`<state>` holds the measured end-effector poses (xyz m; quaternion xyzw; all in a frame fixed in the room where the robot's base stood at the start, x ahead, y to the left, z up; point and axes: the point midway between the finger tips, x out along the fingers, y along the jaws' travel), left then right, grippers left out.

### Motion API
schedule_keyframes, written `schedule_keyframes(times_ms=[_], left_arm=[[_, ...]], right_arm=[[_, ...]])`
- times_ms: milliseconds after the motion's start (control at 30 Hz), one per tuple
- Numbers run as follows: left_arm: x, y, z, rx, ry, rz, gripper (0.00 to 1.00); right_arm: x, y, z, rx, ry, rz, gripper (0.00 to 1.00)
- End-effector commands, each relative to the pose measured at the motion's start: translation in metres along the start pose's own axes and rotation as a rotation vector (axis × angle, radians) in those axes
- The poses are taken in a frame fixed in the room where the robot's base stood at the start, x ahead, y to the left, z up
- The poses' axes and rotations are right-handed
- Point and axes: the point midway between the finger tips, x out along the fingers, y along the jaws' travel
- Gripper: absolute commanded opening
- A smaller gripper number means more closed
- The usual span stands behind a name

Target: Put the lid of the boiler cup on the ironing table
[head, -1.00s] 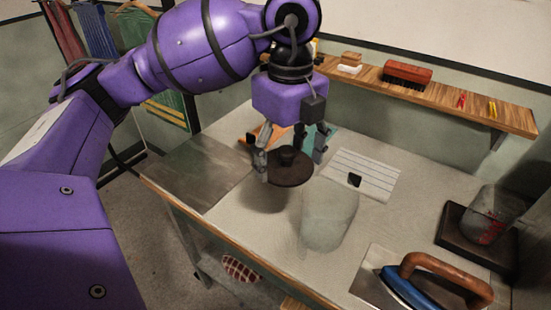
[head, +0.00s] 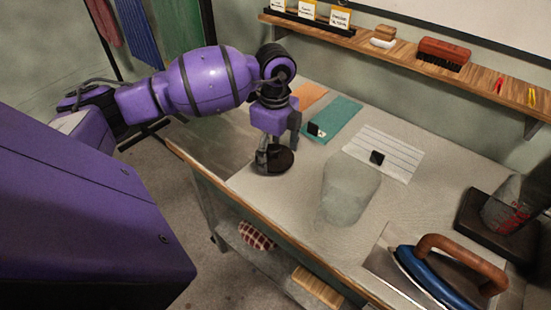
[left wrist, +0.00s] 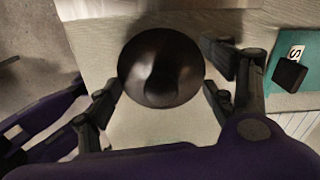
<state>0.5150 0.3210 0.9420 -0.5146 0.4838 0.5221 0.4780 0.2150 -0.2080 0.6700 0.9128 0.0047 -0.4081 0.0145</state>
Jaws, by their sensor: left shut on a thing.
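The dark round lid (head: 282,164) with a knob is at the left part of the ironing table (head: 262,195), at or just above its pale cloth; I cannot tell if it touches. My left gripper (head: 279,158) is over it, shut on it. In the left wrist view the lid (left wrist: 160,50) lies between the fingers of my left gripper (left wrist: 162,92), its knob toward me. My right gripper is out of view.
An iron (head: 437,270) with a wooden handle lies at the front right. A striped sheet (head: 385,150), a teal card (head: 335,118) and an orange card (head: 309,96) lie toward the back. A wall shelf (head: 375,47) holds a red brush (head: 444,52). Cloth around the lid is clear.

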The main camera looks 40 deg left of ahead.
Motion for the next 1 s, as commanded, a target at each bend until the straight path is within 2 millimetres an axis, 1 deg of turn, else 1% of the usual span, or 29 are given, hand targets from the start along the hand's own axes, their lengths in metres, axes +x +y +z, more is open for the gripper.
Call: schedule_keyframes(times_ms=[33, 133, 533, 567, 667, 700, 1000], left_arm=[[0.010, 0.001, -0.001, 0.000, 0.001, 0.003, 0.50], [0.023, 0.000, -0.001, 0.001, 0.001, 0.002, 0.50], [0.029, 0.000, -0.001, 0.001, 0.000, 0.001, 0.50], [0.029, 0.000, -0.001, 0.001, 0.000, 0.000, 0.78], [0.029, 0.000, -0.001, 0.001, 0.000, 0.000, 0.91], [0.029, 0.000, -0.001, 0.001, 0.000, 0.000, 0.94], [0.029, 0.000, -0.001, 0.001, 0.000, 0.000, 0.94]], right_arm=[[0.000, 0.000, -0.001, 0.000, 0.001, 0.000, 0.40], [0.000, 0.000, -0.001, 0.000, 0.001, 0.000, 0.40], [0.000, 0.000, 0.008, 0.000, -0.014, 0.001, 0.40], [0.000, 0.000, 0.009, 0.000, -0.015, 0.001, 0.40], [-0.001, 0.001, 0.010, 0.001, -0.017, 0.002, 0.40], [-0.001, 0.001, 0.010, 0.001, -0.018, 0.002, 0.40], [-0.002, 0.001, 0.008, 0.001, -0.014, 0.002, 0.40]])
